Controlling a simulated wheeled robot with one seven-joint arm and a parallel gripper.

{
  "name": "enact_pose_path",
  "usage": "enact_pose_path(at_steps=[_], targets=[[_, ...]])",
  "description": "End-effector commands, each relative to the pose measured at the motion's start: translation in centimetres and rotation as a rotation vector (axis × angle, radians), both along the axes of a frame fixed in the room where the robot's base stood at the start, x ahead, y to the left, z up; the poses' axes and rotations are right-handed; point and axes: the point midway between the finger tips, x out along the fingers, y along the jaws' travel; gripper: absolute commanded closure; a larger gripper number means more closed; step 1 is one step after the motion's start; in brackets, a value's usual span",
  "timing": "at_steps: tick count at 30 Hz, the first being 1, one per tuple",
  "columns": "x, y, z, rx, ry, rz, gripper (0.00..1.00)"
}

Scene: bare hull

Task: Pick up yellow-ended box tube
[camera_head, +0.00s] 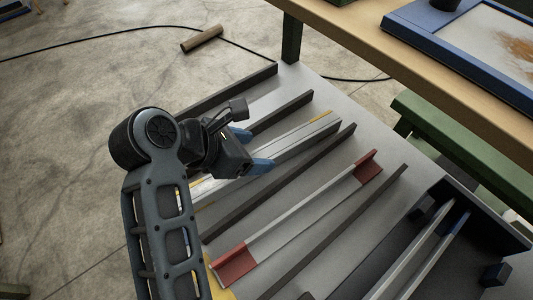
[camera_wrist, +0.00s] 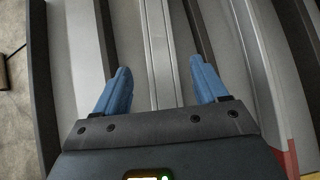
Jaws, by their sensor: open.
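The yellow-ended box tube (camera_head: 302,135) is a long, light grey bar lying in a slot between dark dividers on a grey rack. A yellow patch marks its far end, and some yellow shows near its near end. My gripper (camera_head: 252,150) is open with blue fingers, over the middle of the tube, and hides part of it. In the wrist view the tube (camera_wrist: 158,40) runs lengthwise between the two spread fingers (camera_wrist: 159,65). A gap shows on each side of it, and I cannot tell the exact height of the fingers above it.
A red-ended grey bar (camera_head: 305,207) lies in the neighbouring slot on the right. Dark dividers (camera_head: 325,148) separate the slots. A black bin (camera_head: 457,190) with bars stands at the right. A wooden table (camera_head: 350,35) is behind, and a brown tube (camera_head: 202,39) lies on the floor.

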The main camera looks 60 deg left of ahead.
Motion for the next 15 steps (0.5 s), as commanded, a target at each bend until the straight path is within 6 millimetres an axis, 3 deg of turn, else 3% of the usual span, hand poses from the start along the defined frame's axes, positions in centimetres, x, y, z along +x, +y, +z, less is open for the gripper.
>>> enact_pose_path(at_steps=[7, 15], targets=[[2.3, -0.2, -2.6, -0.002, 0.001, -0.002, 0.28], [3.0, -0.2, -3.4, -0.001, 0.001, -0.001, 0.28]])
